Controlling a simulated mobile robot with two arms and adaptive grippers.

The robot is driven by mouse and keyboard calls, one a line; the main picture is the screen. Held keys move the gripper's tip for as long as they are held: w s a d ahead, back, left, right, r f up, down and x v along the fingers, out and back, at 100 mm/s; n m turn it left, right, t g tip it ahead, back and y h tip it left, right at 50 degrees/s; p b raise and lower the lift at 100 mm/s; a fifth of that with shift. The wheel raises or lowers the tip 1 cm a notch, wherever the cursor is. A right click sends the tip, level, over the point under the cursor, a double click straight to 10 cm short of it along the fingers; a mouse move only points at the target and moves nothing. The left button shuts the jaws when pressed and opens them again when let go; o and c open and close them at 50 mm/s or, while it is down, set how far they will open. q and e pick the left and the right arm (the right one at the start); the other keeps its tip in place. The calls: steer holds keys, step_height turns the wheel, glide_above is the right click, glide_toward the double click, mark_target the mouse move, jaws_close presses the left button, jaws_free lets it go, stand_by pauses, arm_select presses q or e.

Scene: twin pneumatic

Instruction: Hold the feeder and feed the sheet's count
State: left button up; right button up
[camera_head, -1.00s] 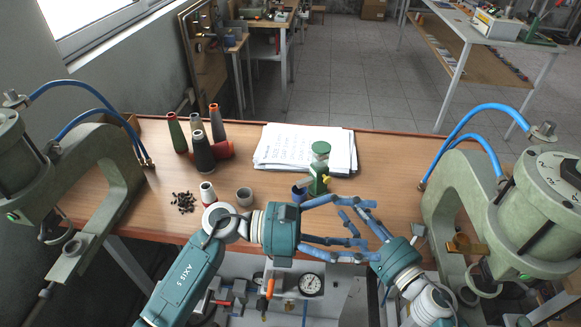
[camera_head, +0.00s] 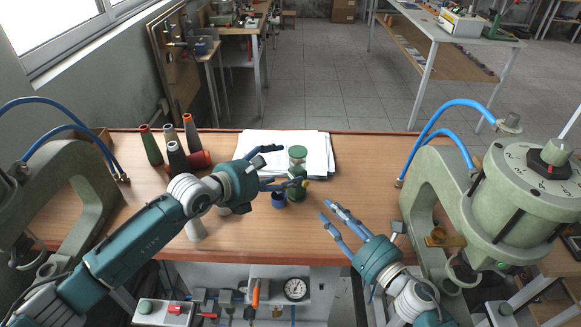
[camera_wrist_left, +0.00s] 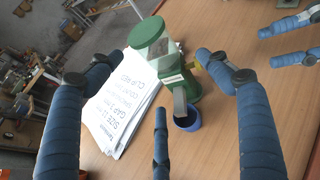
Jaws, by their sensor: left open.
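The green feeder (camera_head: 297,186), with a green-lidded clear jar on top, stands upright on the wooden table (camera_head: 310,235). A small blue cup (camera_head: 278,200) is under its spout; the left wrist view shows this cup (camera_wrist_left: 187,122) too. The printed sheet (camera_head: 258,146) lies on a paper stack behind the feeder. My left gripper (camera_head: 280,168) is open at the feeder's left side. In the left wrist view its fingers spread either side of the feeder (camera_wrist_left: 160,50), with no clear grip on it. My right gripper (camera_head: 325,209) is empty with fingers apart, to the right and in front.
Several cone-shaped spools (camera_head: 178,158) stand at the left, partly near my left arm. A green press (camera_head: 75,180) stands at the left end and another (camera_head: 525,205) at the right. A gauge panel (camera_head: 295,289) is below the front edge. Table right of the feeder is clear.

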mark_target(289, 168)
arm_select(q)
steer(key=x, duration=0.6)
steer(key=shift+d, duration=0.15)
